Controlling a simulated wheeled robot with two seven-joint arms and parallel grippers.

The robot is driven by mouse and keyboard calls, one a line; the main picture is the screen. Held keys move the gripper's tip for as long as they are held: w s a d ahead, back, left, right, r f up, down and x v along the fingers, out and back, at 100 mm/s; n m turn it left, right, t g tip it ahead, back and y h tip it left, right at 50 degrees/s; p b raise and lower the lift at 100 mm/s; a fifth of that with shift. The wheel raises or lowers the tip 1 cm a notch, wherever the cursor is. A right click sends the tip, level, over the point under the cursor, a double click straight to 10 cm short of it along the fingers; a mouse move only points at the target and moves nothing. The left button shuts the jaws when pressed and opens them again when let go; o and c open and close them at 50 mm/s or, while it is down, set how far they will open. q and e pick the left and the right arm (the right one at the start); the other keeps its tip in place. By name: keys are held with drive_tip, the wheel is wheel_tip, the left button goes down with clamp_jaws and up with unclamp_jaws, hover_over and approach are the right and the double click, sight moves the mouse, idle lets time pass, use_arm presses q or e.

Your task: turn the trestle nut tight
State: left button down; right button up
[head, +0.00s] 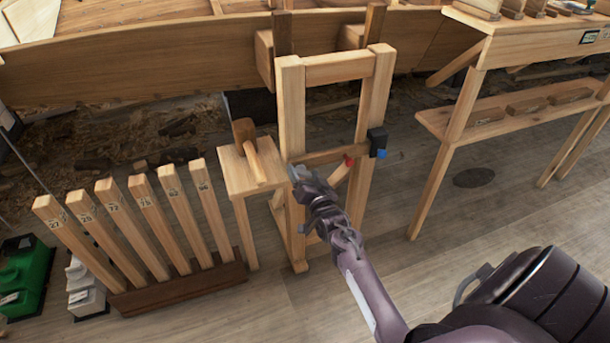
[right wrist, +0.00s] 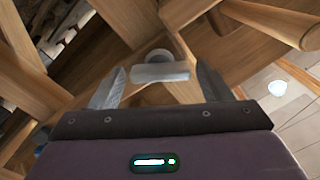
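The wooden trestle (head: 291,110) stands upright against the hull, in the middle of the head view. In the right wrist view, the trestle nut (right wrist: 160,73) is a grey metal crossbar on a round boss. My right gripper (head: 297,174) is at the trestle's left post in the head view, where it hides the nut. In the right wrist view its two fingers are spread, one on each side of the nut, with visible gaps. I cannot tell how far the nut lies beyond the fingertips. My left gripper is not in view.
A small stand (head: 233,174) with a mallet (head: 249,151) is close left of my right gripper. A rack (head: 180,288) of numbered wooden slats stands farther left. A black block (head: 377,141) sits on the trestle's right post.

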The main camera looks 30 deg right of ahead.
drive_tip(key=shift+o, duration=0.3)
drive_tip(key=shift+s, duration=0.15)
drive_tip(key=shift+s+a, duration=0.1)
drive_tip(key=shift+s, duration=0.2)
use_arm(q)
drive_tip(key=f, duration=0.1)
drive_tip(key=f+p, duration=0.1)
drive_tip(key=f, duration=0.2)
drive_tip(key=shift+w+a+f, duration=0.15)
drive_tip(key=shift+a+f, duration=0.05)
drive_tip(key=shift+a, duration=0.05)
use_arm(e)
drive_tip(key=v, duration=0.7)
drive_tip(key=shift+f, duration=0.1)
